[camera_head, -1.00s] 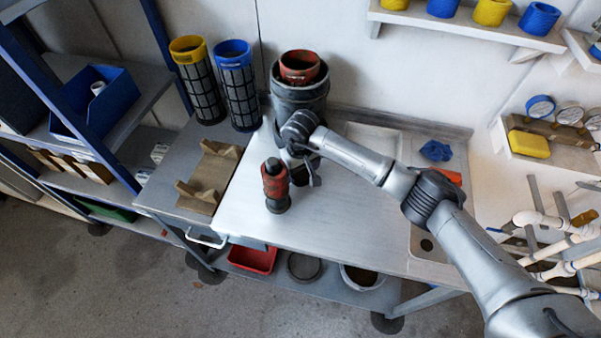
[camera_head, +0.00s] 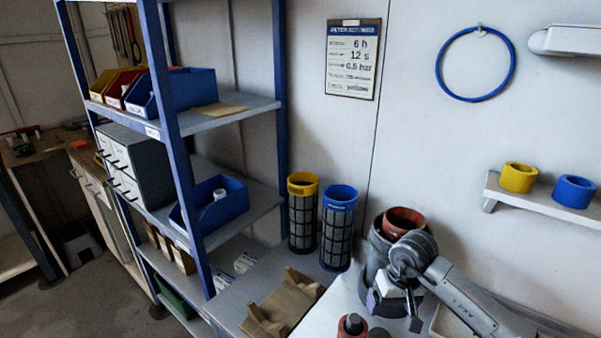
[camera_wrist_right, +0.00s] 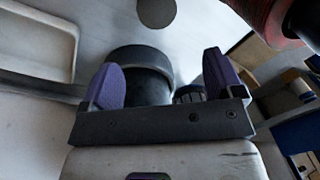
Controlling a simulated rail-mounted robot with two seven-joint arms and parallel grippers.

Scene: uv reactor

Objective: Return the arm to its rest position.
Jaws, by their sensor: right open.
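My right gripper (camera_head: 393,306) is in the lower right of the head view, in front of the dark grey reactor vessel (camera_head: 374,262) with the red-brown ring (camera_head: 404,220) at its top. In the right wrist view its two purple fingertips (camera_wrist_right: 165,85) stand wide apart, with nothing held between them. A dark round cylinder (camera_wrist_right: 140,62) shows behind the fingers there; whether they touch it cannot be told. My left gripper is in neither view.
A yellow-topped filter (camera_head: 303,182) and a blue-topped filter (camera_head: 340,197) stand left of the vessel. A brown cradle (camera_head: 284,304) lies on the bench. A red and black part (camera_head: 352,325) is cut off at the bottom edge. A blue-framed shelf (camera_head: 180,130) stands left.

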